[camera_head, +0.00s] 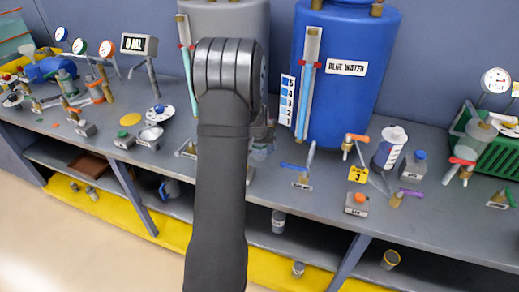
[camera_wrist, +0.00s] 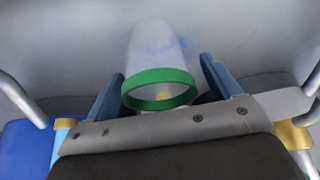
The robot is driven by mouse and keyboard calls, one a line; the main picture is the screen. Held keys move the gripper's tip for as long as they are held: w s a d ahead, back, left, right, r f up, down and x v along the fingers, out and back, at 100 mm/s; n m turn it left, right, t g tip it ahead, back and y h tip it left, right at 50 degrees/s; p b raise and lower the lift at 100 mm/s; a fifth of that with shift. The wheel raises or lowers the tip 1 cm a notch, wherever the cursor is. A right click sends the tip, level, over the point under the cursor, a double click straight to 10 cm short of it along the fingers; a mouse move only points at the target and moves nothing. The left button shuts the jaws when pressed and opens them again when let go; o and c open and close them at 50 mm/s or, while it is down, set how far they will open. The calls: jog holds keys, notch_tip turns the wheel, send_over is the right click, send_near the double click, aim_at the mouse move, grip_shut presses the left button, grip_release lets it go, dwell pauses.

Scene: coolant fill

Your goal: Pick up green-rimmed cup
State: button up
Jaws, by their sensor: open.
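The green-rimmed cup (camera_wrist: 158,55) is translucent and whitish, and it shows in the wrist view with its green rim towards the camera. My gripper (camera_wrist: 163,72) is open, with one blue-grey finger on each side of the cup. A gap shows between the cup and each finger, so it is not gripped. In the head view my arm hides most of the gripper. A small clear shape shows just right of my arm there; I cannot tell whether it is the cup.
A grey tank (camera_head: 225,20) and a blue tank (camera_head: 345,85) stand behind on the grey bench (camera_head: 330,215). A round dish (camera_head: 160,113) is to the left.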

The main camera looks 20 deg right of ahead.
jog(key=shift+c, duration=0.3)
jog(key=c, duration=1)
jog(key=shift+r, duration=0.1)
